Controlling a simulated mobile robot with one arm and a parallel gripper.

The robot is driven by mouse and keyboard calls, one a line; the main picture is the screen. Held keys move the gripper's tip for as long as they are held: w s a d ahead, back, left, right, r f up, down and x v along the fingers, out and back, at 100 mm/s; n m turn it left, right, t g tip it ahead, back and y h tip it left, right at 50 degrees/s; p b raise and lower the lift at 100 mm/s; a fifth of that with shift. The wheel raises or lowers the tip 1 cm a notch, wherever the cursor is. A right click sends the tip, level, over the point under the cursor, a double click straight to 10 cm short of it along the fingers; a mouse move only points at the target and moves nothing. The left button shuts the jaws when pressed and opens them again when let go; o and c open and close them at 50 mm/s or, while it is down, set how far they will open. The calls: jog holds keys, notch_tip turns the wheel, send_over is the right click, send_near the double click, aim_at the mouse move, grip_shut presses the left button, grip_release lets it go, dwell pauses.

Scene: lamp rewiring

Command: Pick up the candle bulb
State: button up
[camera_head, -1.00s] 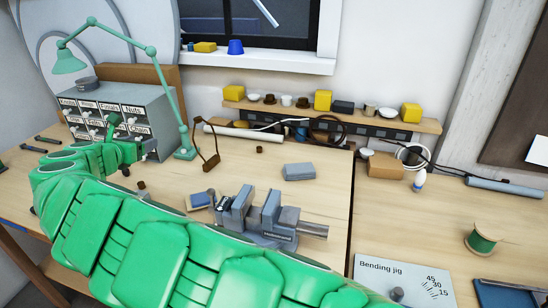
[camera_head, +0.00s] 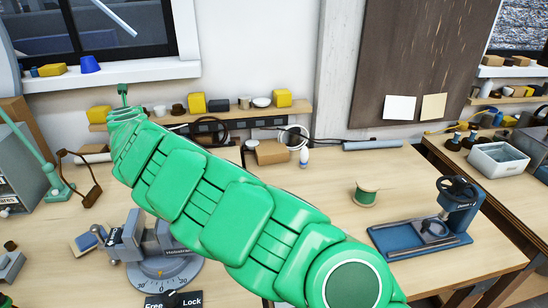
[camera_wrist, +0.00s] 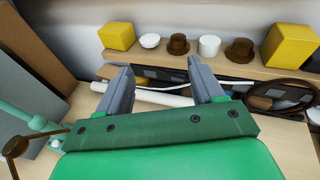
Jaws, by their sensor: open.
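I cannot make out a candle bulb for certain in either view. My gripper (camera_head: 123,94) is at the far end of my green arm, raised at the left end of the wall shelf. In the wrist view my gripper (camera_wrist: 160,76) has its two grey fingers spread apart with nothing held. A white tube (camera_wrist: 160,97) shows behind the fingers.
The wall shelf (camera_head: 222,113) holds yellow boxes, cups and small parts. A vise (camera_head: 150,240), a green spool (camera_head: 366,192) and a blue press (camera_head: 425,238) stand on the bench. A lamp (camera_head: 57,188) stands left. The wood around the spool is clear.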

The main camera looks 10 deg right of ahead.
jog(key=w+d+n, duration=0.1)
jog(key=w+d, duration=0.3)
jog(key=d, duration=0.4)
jog(key=w+d+n, duration=0.1)
jog(key=w+d, duration=0.2)
jog(key=d, duration=0.6)
jog(key=n+g+y, duration=0.2)
jog(key=g+y, duration=0.2)
send_over(307, 157)
jog(key=s+d, duration=0.4)
notch_tip(307, 157, down, 5)
jog(key=f, duration=1.5)
jog(key=shift+d+f, duration=0.2)
jog(key=shift+f, duration=0.6)
jog(key=shift+x, duration=1.4)
jog(key=x, duration=0.3)
jog(key=shift+a, duration=0.4)
jog(key=shift+w+a+f, duration=0.3)
jog(key=shift+w+a, duration=0.05)
jog(key=shift+w, duration=0.2)
jog(key=c, duration=1.1)
